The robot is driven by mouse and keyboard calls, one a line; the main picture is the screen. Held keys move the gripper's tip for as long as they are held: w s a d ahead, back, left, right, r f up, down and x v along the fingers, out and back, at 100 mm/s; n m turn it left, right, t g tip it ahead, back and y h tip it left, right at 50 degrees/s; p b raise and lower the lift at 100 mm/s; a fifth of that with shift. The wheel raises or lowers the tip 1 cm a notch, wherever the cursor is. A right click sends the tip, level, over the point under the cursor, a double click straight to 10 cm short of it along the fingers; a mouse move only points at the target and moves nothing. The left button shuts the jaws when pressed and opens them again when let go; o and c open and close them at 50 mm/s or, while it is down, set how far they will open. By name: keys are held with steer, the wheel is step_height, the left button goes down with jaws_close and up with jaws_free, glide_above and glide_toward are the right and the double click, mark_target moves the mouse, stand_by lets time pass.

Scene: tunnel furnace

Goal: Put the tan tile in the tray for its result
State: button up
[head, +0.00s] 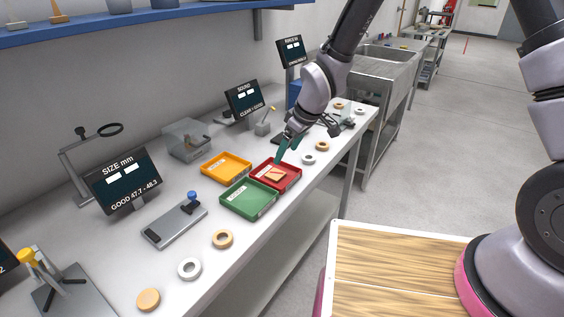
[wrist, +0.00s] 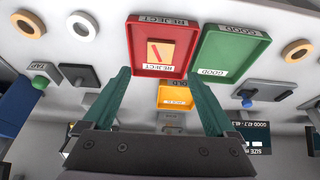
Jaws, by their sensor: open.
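The tan tile (head: 275,174) lies in the red tray (head: 291,183), with a red mark on its top face. In the wrist view the tile (wrist: 168,50) is inside the red tray (wrist: 139,40), which is labelled REJECT. The green tray (head: 247,197), labelled GOOD in the wrist view (wrist: 232,50), stands beside it. My gripper (head: 286,151) is above the red tray's far side, apart from the tile. Its fingers (wrist: 158,76) are spread and nothing is between them.
A size display (head: 123,180) reads GOOD 47.7 - 48.3; a sound display (head: 243,98) reads CLEAR = GOOD. A grey gauge (head: 172,224) with a blue knob stands left of the trays. Rings such as a tan one (head: 222,239) and a white one (head: 189,268) lie along the bench's front.

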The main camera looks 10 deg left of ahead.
steer(key=shift+v, duration=1.65)
steer(key=w+d+r+m+t+h, duration=0.15)
steer(key=d+r+m, duration=0.25)
steer(key=d+r, duration=0.6)
steer(key=w+d+r+m+t, duration=0.1)
steer(key=w+d+r+m, duration=0.25)
steer(key=d+r, duration=0.65)
steer(key=s+d+r+m+t, duration=0.3)
steer(key=s+d+r+m, duration=0.7)
steer(key=s+d, duration=0.5)
steer(key=shift+d+r+h, duration=0.35)
steer(key=shift+d+r, duration=0.45)
steer(key=shift+d, duration=0.05)
